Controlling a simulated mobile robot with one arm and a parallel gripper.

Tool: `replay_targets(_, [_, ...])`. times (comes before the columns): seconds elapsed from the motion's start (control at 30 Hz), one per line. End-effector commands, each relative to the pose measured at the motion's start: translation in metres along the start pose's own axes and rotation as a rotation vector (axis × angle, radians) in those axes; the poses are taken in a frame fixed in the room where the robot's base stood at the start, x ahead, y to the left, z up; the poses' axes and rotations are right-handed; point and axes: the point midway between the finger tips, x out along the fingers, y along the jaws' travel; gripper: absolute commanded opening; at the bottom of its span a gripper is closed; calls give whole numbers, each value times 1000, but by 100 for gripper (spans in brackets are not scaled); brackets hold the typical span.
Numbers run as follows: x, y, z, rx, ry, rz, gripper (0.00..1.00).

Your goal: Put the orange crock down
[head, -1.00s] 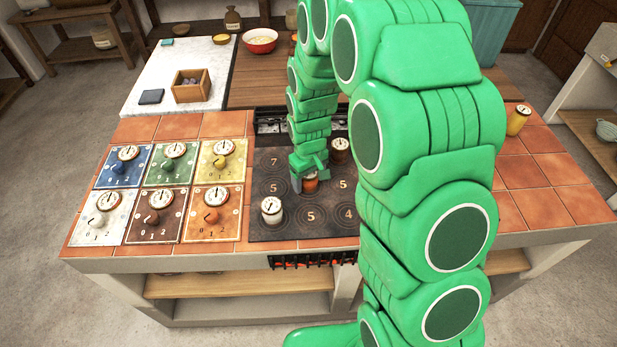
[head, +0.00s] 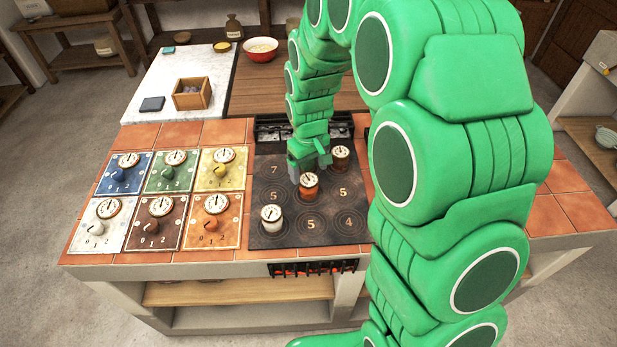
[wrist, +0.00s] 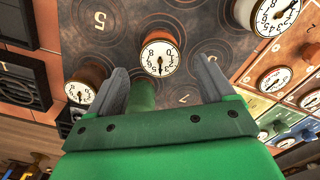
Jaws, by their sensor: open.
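The orange crock (head: 309,186), with a white dial on its lid, stands upright on the dark hob plate (head: 279,240) near its middle. In the wrist view the orange crock (wrist: 159,52) is ahead of my fingertips, centred between them. My gripper (head: 308,165) is open and empty, just behind and above the crock. In the wrist view my gripper's two grey fingers (wrist: 162,72) are spread wide with a gap between them and nothing held.
A white crock (head: 271,218) stands at the hob's front left and a dark brown crock (head: 340,158) at its back right. Several coloured dial panels (head: 214,222) lie to the left. A wooden box (head: 191,94) sits on the white board behind.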

Motion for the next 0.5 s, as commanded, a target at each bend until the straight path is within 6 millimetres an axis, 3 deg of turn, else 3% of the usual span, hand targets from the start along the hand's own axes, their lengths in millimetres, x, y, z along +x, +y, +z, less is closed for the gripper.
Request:
replay_targets(0.2, [-30, 0, 0, 0, -1, 0, 82])
replay_targets(0.5, [-51, 0, 7, 11, -3, -1, 82])
